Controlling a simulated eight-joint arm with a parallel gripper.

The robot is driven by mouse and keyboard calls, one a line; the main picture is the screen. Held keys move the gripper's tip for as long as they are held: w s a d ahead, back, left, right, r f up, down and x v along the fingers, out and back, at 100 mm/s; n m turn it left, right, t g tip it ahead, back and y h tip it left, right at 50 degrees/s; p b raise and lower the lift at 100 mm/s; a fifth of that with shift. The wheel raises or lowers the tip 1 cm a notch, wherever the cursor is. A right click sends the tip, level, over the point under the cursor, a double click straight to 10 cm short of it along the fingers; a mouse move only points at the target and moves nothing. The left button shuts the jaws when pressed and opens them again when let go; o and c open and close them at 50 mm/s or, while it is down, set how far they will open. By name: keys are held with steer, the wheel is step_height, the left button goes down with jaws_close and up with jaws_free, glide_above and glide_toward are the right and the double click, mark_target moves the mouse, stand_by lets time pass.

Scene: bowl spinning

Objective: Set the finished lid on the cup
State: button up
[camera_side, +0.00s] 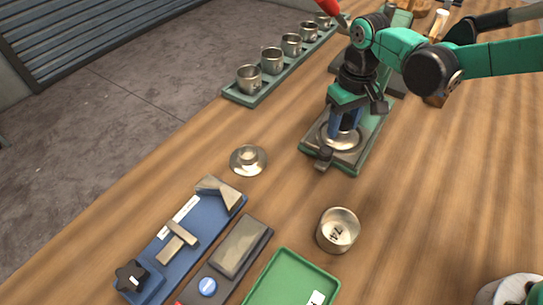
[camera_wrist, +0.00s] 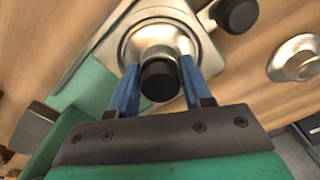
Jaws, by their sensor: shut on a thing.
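My gripper (camera_side: 345,128) points down over a green fixture (camera_side: 312,147) with its blue fingers shut on a round metal lid (camera_side: 327,141). In the wrist view my gripper (camera_wrist: 158,68) has a finger on each side of the raised middle of the lid (camera_wrist: 133,42), with a dark round piece between the fingers. I cannot tell whether the lid touches the fixture. A metal cup marked 74 (camera_side: 338,231) stands on the wooden table, apart from my gripper and nearer the camera.
Another flanged metal piece (camera_side: 248,160) lies on the table, and also shows in the wrist view (camera_wrist: 295,60). A blue fixture (camera_side: 184,238), a dark block (camera_side: 238,250) and a green tray (camera_side: 290,280) are in front. Several cups stand on a long green rack (camera_side: 262,92).

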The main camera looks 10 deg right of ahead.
stand_by(0.6)
steer(key=shift+r, duration=2.5)
steer(key=s+a+r, duration=0.3)
steer(key=s+a, duration=0.1)
steer(key=s, duration=0.5)
steer(key=s+a+r, duration=0.3)
steer(key=s+r, duration=0.1)
steer(key=s, duration=0.5)
step_height(320, 180, down, 7)
steer(key=shift+w, duration=0.3)
steer(key=shift+f, duration=1.45)
steer(key=o, duration=1.2)
